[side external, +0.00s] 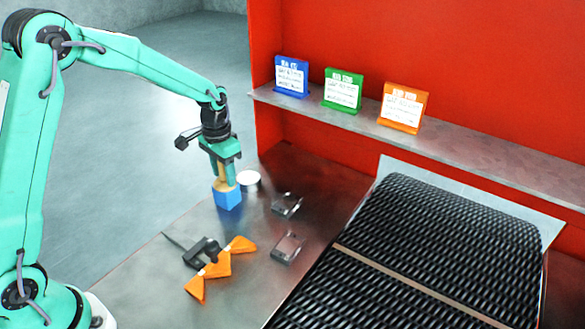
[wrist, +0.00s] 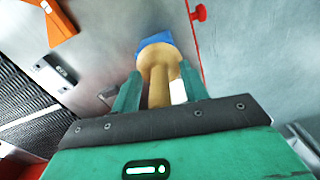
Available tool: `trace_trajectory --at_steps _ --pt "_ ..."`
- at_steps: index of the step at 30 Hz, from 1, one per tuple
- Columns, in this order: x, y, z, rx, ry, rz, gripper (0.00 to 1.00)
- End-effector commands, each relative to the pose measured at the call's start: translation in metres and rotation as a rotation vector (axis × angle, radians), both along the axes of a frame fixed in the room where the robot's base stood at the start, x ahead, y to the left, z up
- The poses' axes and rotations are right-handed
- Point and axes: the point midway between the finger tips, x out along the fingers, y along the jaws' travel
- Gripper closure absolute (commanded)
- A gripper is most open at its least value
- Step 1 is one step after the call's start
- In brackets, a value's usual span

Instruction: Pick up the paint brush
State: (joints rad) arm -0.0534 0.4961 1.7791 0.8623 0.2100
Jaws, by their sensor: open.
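The paint brush has a tan wooden handle and a blue block-like end (side external: 227,197). In the side view it stands upright, blue end down, on the metal table. My gripper (side external: 223,177) is right above it, pointing down, with its fingers around the tan part. In the wrist view the brush (wrist: 158,62) lies between the two green fingers of my gripper (wrist: 159,72). The fingers are open, with gaps beside the narrow handle. The handle's upper end is hidden by my gripper.
A white round thing (side external: 249,181) stands close beside the brush. A black mesh belt (side external: 430,245) is at right, below a shelf (side external: 470,154) with coloured signs.

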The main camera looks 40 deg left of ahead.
Motion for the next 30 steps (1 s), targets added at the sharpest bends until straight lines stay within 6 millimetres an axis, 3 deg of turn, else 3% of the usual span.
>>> trace_trajectory --at_steps 5,9,12,23,30 --pt "0.000 0.000 0.000 0.000 -0.001 0.000 0.58" --pt "0.000 0.000 0.001 0.000 -0.001 0.000 0.85" --pt "0.000 0.000 0.001 0.000 -0.001 0.000 1.00" --pt "0.001 0.000 0.004 0.000 -0.002 0.000 1.00" --pt "0.001 0.000 0.024 0.000 -0.005 0.000 1.00"
